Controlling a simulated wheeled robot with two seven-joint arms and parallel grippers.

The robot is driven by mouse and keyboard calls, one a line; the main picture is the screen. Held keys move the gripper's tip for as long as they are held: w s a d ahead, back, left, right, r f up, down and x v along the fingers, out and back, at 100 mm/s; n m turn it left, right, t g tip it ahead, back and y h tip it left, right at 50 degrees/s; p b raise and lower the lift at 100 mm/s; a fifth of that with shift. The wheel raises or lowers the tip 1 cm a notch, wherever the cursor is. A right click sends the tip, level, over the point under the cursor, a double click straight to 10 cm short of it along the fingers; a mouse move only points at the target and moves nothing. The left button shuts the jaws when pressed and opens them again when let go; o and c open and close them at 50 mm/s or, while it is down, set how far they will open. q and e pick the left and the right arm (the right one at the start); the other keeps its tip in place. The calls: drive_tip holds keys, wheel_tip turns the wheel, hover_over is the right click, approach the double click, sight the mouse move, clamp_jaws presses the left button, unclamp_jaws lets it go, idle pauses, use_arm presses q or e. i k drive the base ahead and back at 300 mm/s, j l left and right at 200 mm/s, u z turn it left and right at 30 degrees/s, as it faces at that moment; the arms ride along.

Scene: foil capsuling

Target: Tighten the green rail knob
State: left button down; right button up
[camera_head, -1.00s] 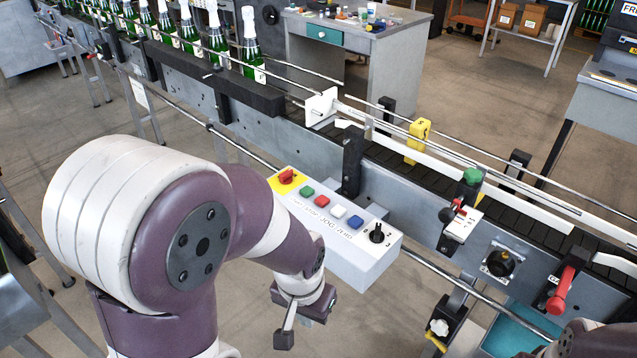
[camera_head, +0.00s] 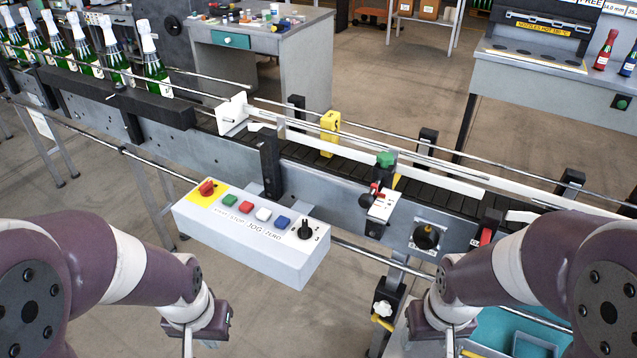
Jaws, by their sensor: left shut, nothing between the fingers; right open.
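The green rail knob (camera_head: 385,159) sits on top of a post at the conveyor's near side, right of centre in the head view. Below it is a white scale plate (camera_head: 383,206) with a red pointer. Whether the knob is loose or tight cannot be seen. My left gripper (camera_head: 187,344) is at the bottom left, below the control box, shut and empty. My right gripper (camera_head: 449,344) is at the bottom, below and right of the knob, and is open; its fingertips are cut off by the picture edge. Neither gripper touches the knob.
A control box (camera_head: 290,262) with coloured buttons juts out left of the knob. A black dial (camera_head: 427,237) and a red handle (camera_head: 486,237) are on the conveyor front to the right. Guide rails and a yellow block (camera_head: 330,132) lie behind. Green bottles (camera_head: 155,70) stand at upper left.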

sight(385, 159)
drive_tip(key=i+j+z, duration=0.3)
drive_tip(key=z, duration=0.15)
drive_tip(key=i+j+z, duration=0.2)
drive_tip(key=j+z, duration=0.3)
